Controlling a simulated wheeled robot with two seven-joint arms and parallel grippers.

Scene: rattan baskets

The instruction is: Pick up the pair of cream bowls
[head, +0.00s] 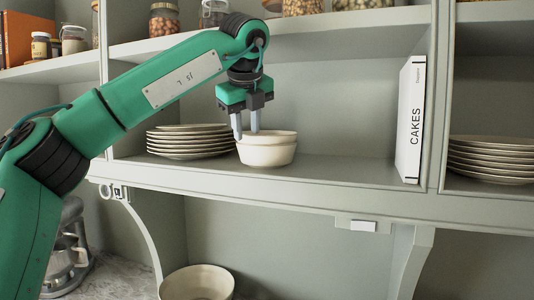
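The pair of cream bowls (268,153) sits stacked on the middle shelf, one nested in the other. My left gripper (246,132) reaches down from above at the left side of the bowls. Its two fingers point down and stand a little apart, with a gap between them. The fingertips are at the height of the upper bowl's rim; I cannot tell whether they touch it. My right gripper is out of view.
A stack of cream plates (188,142) stands just left of the bowls. A white book (410,120) marked CAKES stands upright at the right divider. More plates (492,160) are beyond it. A larger bowl (198,283) is below. The shelf between bowls and book is clear.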

